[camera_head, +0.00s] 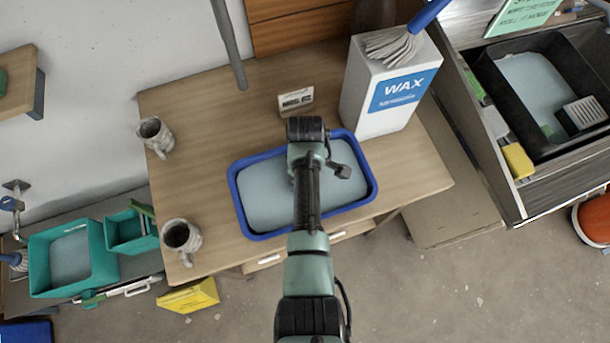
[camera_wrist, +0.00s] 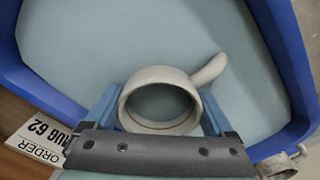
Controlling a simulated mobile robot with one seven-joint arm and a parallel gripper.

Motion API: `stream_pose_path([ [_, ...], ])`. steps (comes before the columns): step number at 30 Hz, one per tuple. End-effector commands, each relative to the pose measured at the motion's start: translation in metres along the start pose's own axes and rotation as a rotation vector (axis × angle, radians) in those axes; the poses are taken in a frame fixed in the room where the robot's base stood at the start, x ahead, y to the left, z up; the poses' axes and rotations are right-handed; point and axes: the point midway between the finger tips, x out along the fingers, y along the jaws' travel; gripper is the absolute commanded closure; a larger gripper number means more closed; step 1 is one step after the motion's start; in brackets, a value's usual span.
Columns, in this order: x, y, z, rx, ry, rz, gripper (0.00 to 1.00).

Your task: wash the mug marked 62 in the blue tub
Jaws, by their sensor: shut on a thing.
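The blue tub (camera_head: 236,206) stands on the wooden table, filled with pale grey-blue liquid. Its blue wall also shows in the wrist view (camera_wrist: 277,45). My gripper (camera_wrist: 160,108) is over the tub, its blue fingers on either side of a pale mug (camera_wrist: 160,74) and shut on it. I look down on the mug's round rim; its handle points up and right. I cannot see a number on it or tell whether it touches the liquid. In the head view my arm hides the held mug and the fingertips.
Two grey mugs (camera_head: 155,137) (camera_head: 181,238) stand on the table's left side. A white WAX container (camera_head: 372,112) is close behind the tub's right side.

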Motion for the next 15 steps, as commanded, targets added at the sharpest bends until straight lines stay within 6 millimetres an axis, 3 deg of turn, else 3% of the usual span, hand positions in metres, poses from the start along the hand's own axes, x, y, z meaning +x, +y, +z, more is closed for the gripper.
stream_pose_path([
  [15, -0.001, -0.011, -0.019, -0.001, 0.001, 0.001, 0.9],
])
